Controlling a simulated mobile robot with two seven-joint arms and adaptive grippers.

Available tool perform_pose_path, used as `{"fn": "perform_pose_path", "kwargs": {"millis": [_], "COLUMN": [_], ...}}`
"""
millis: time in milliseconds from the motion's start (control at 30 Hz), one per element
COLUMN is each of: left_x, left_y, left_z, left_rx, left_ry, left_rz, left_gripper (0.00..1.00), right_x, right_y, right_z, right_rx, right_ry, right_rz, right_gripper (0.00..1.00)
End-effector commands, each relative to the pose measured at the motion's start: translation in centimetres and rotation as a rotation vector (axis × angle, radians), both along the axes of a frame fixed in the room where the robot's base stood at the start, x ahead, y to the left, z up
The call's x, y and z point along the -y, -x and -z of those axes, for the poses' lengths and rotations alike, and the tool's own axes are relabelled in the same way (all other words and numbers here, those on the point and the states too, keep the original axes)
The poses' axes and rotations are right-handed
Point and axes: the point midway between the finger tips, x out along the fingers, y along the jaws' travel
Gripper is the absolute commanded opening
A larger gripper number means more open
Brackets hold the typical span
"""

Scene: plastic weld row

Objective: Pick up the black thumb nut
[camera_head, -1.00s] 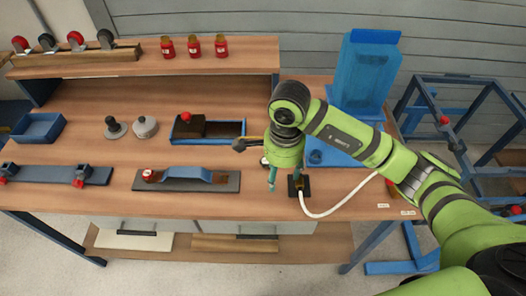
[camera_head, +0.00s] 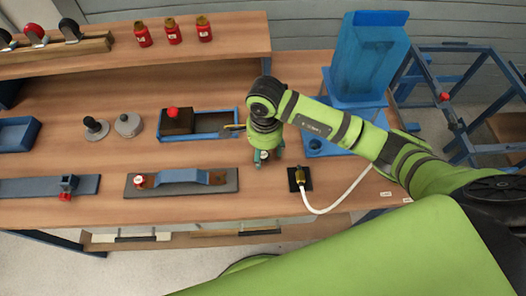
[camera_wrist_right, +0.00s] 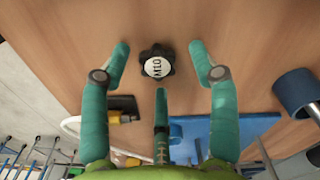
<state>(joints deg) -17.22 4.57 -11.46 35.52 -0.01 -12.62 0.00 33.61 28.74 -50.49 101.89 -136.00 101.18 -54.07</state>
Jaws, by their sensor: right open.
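The black thumb nut (camera_wrist_right: 157,66) is a lobed knob with a white cap marked M10, lying on the wooden bench. In the wrist view it sits between the spread fingertips, with a gap on each side. In the head view its white cap (camera_head: 264,155) shows in part between the fingers of my right gripper (camera_head: 265,158). The right gripper points down, is open and holds nothing; its teal fingers stand around the nut. I cannot tell the exact height of the fingertips above the bench. My left gripper is not in view.
A brass fitting (camera_head: 301,178) with a white hose stands on a black plate to the right. A blue hopper (camera_head: 368,60) stands behind. A blue tray (camera_head: 225,122) with a brown block and a blue-strapped fixture (camera_head: 183,177) lie left. Bare bench lies in front.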

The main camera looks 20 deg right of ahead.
Motion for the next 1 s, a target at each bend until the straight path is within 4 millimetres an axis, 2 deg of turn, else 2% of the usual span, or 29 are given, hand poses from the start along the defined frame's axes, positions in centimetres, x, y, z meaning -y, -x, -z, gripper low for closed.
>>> {"fn": "perform_pose_path", "kwargs": {"millis": [267,300,400,433,833,1000], "left_x": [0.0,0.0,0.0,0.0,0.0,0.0], "left_y": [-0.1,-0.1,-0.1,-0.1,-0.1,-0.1], "left_z": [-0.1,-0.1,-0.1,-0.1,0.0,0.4], "left_rx": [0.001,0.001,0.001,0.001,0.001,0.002], "left_ry": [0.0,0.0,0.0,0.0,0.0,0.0], "left_rz": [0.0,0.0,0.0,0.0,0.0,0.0], "left_gripper": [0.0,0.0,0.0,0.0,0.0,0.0], "right_x": [0.0,0.0,0.0,0.0,0.0,0.0], "right_y": [0.0,0.0,0.0,0.0,0.0,-0.1], "right_z": [0.6,0.6,0.6,0.6,0.5,-0.5], "right_rx": [0.002,0.002,0.001,0.001,0.002,0.005], "right_ry": [-0.001,-0.001,0.0,0.0,-0.001,-0.001], "right_rz": [-0.002,-0.002,-0.002,-0.002,-0.001,-0.001], "right_gripper": [0.61,0.53,0.18,0.16,0.15,0.15]}}
